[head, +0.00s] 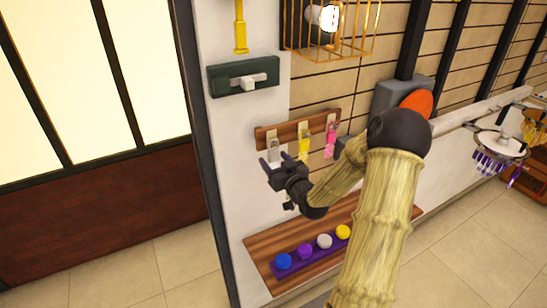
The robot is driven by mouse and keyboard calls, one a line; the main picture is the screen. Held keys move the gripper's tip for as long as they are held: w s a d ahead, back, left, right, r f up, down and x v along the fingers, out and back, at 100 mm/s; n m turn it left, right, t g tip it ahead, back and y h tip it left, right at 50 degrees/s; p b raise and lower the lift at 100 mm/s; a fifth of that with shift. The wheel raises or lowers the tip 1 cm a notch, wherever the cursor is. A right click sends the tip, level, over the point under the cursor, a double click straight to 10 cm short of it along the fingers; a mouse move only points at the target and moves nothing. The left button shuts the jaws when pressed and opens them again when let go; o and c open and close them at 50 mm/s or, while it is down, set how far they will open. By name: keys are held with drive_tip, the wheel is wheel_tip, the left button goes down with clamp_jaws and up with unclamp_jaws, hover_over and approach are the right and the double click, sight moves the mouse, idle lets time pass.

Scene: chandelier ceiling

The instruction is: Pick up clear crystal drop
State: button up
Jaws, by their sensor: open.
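A clear crystal drop (274,150) hangs at the left end of a brown wooden rack (290,129) on the wall. A yellow drop (304,144) and a pink drop (331,142) hang to its right on the same rack. My gripper (273,160) is dark and open, with its two fingers pointing up toward the wall. Its fingertips overlap the lower part of the clear drop in the picture. Whether they touch it, I cannot tell. Nothing shows between the fingers except the drop behind or among them.
Below, a wooden shelf (262,243) bears a purple strip with blue, purple, white and yellow round buttons. A green panel with a white lever (249,83) is on the wall above left.

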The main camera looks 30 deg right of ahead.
drive_tip(key=shift+w, duration=0.65)
drive_tip(key=shift+s, duration=0.1)
drive_tip(key=shift+c, duration=0.2)
drive_tip(key=c, duration=1)
